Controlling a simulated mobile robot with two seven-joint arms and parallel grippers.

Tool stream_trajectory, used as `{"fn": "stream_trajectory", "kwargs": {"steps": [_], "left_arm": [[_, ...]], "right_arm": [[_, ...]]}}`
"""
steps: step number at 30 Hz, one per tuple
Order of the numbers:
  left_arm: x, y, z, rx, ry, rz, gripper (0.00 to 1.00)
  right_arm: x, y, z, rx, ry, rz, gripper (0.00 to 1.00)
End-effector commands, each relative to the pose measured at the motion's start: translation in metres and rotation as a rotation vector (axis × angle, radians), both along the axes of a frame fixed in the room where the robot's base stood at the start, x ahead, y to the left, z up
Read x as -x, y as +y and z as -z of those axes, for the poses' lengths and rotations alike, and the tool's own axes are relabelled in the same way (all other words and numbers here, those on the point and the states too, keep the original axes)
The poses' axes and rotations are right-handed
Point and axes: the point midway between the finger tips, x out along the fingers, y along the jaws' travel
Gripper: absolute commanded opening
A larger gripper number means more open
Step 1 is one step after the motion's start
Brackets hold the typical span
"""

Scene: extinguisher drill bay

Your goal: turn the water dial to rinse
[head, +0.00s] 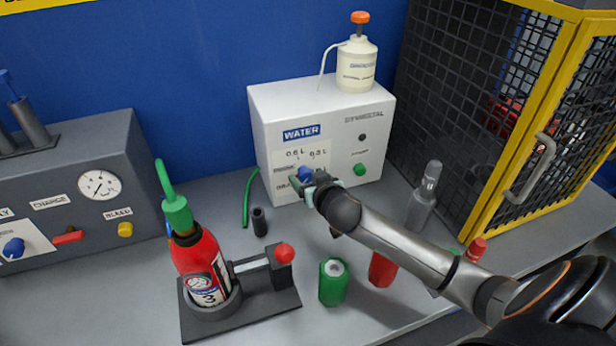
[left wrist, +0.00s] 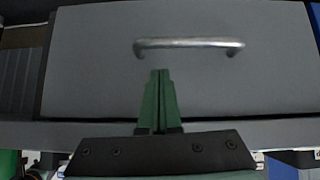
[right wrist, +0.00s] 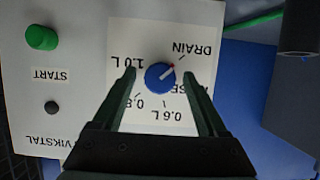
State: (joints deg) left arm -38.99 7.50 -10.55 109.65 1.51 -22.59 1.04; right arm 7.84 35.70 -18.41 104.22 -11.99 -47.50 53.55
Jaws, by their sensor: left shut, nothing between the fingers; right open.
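The blue water dial (right wrist: 157,78) sits on the front of the white water box (head: 262,130). In the right wrist view its red-tipped white pointer is turned toward the DRAIN label (right wrist: 192,47). The rinse label (right wrist: 182,90) is partly hidden by a finger of my right gripper (right wrist: 163,73). That gripper is open, one finger on each side of the dial; I cannot tell whether they touch it. In the head view the dial (head: 305,173) shows just beyond the right gripper (head: 311,184). My left gripper (left wrist: 160,72) is shut and empty, before a grey panel.
A green START button (head: 359,169) is right of the dial. A red extinguisher (head: 197,255) stands in a black holder. A green can (head: 333,284) and a red one (head: 382,268) stand near my right arm. A metal handle (left wrist: 190,43) is near my left gripper.

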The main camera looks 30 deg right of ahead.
Motion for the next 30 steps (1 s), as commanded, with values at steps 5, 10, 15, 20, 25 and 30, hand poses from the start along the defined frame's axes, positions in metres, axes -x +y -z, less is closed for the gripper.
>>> {"fn": "stream_trajectory", "kwargs": {"steps": [5, 10, 15, 20, 25, 30], "left_arm": [[-0.0008, 0.0001, -0.0004, 0.000, -0.002, 0.000, 0.00], [-0.0009, 0.0000, -0.0004, 0.000, -0.002, 0.000, 0.00], [-0.0011, 0.0001, -0.0005, 0.000, -0.002, 0.001, 0.00], [-0.0012, 0.0001, -0.0006, 0.000, -0.002, 0.001, 0.00], [-0.0012, 0.0001, -0.0007, 0.000, -0.003, 0.001, 0.00], [-0.0013, 0.0001, -0.0007, 0.000, -0.003, 0.001, 0.00]], "right_arm": [[-0.0008, 0.0002, 0.0006, 0.000, 0.000, -0.001, 0.76], [-0.0006, 0.0003, 0.0005, 0.000, 0.000, -0.001, 0.68], [-0.0005, 0.0002, 0.0005, 0.000, 0.000, -0.001, 0.49], [-0.0005, 0.0003, 0.0005, 0.000, 0.000, -0.001, 0.31], [-0.0005, 0.0004, 0.0005, 0.000, 0.000, -0.001, 0.12], [-0.0004, 0.0005, 0.0006, 0.000, 0.000, -0.001, 0.00]]}}
